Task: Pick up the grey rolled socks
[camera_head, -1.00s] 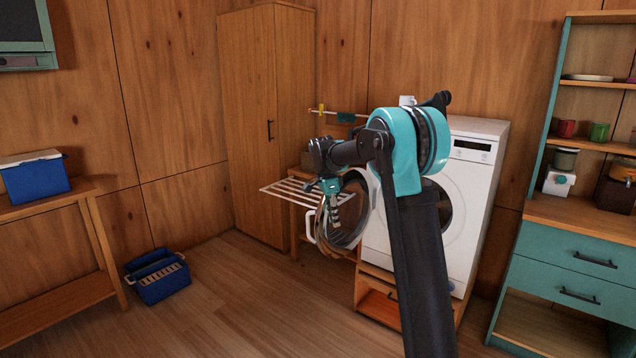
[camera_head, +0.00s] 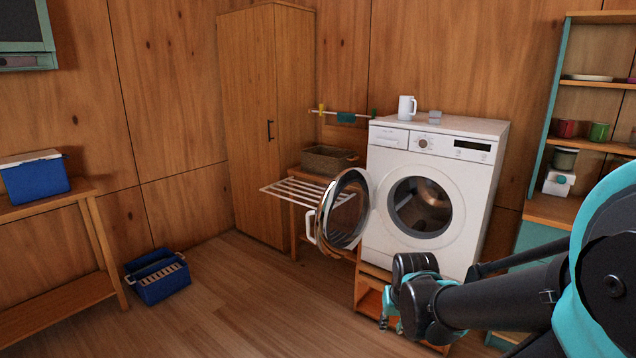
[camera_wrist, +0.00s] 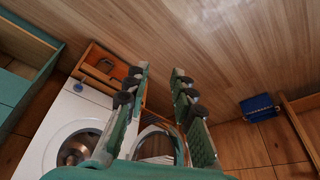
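I cannot make out the grey rolled socks for certain in either view. A small grey object (camera_head: 435,117) sits on top of the washing machine (camera_head: 440,195), right of a white mug (camera_head: 407,107); it is too small to name. My gripper (camera_wrist: 161,72) is open and empty in the wrist view, with wooden floor between its fingers. In the head view, my gripper (camera_head: 388,312) is low in front of the washing machine's wooden base. The washing machine's round door stands open, and its drum shows no clear socks.
The open door (camera_head: 343,210) juts out left of the machine. A drying rack (camera_head: 305,192) and a basket (camera_head: 328,158) are behind it. A blue crate (camera_head: 158,277) stands on the floor at left. The wooden base (camera_head: 368,297) is under the machine.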

